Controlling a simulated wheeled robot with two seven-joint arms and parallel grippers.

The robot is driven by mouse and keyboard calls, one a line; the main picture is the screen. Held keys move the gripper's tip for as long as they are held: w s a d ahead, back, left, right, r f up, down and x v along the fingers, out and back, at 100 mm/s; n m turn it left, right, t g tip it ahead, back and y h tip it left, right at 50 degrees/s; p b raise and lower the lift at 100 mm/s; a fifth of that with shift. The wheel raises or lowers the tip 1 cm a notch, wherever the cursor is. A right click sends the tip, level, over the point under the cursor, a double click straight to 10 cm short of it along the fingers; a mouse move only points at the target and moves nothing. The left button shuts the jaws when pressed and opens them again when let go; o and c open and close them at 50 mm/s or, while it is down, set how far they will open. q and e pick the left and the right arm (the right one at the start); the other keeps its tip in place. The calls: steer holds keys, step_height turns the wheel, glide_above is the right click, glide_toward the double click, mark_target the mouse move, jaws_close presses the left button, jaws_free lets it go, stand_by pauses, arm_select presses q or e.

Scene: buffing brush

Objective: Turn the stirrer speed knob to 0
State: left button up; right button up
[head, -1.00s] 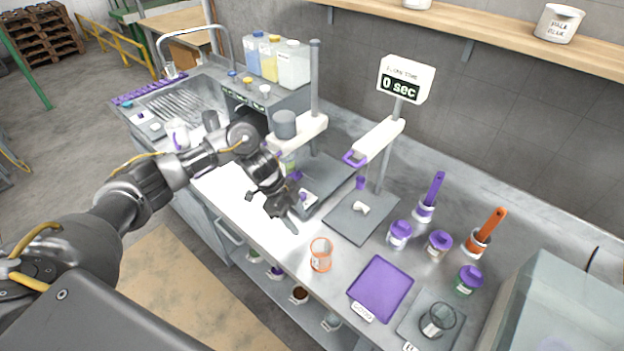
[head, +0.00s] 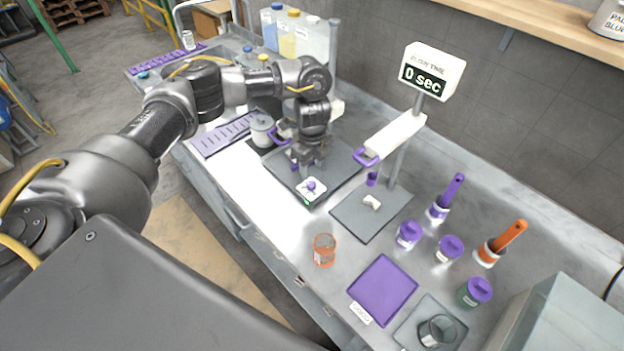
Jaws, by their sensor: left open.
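The stirrer speed knob (head: 311,186) is a small purple knob on a white dial plate at the front of the dark stirrer base (head: 346,163). The dial markings are too small to read. My left gripper (head: 303,172) is open and points down just behind and above the knob. I cannot tell whether its fingers touch the knob. My arm hides part of the stirrer's stand and head. My right gripper is not in view.
A display reading 0 sec (head: 430,72) stands behind a second dark base (head: 351,226) to the right. An orange-rimmed beaker (head: 324,250), purple mat (head: 383,289) and several purple-lidded jars stand to the right. A purple rack and lidded white pot (head: 262,131) are at left.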

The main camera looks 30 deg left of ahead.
mark_target(311, 184)
arm_select(q)
step_height(311, 184, down, 6)
steer(key=shift+s+a+r, duration=0.1)
steer(key=shift+s+a, duration=0.05)
steer(key=shift+f+b, duration=0.3)
steer(key=shift+f, duration=0.2)
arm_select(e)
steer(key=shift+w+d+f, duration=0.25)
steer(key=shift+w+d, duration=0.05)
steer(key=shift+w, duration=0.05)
